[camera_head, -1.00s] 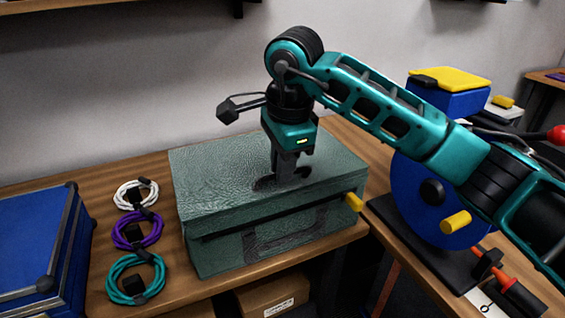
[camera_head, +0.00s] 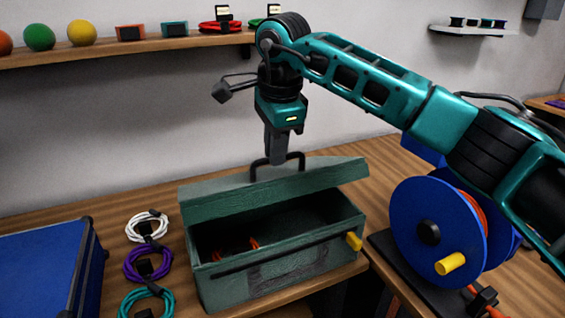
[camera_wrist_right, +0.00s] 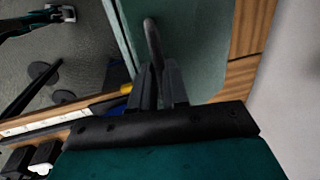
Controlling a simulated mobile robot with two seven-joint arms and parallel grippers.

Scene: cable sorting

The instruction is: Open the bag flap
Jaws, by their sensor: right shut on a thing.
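The green bag (camera_head: 285,262) stands on the wooden table with its flap (camera_head: 300,186) lifted partway and tilted up, so the dark inside shows. Some orange items (camera_head: 238,247) lie inside at the left. A dark handle (camera_head: 290,156) stands up from the flap. My right gripper (camera_head: 276,160) points down above the flap and is shut on the handle. In the right wrist view the fingers (camera_wrist_right: 158,90) close on the dark handle (camera_wrist_right: 152,38), with the green flap (camera_wrist_right: 195,45) behind it. My left gripper is not in view.
White (camera_head: 146,227), purple (camera_head: 146,262) and teal (camera_head: 147,302) cable coils lie left of the bag, beside a blue case (camera_head: 40,270). A blue cable reel (camera_head: 425,210) stands close on the right. A shelf (camera_head: 130,53) hangs above.

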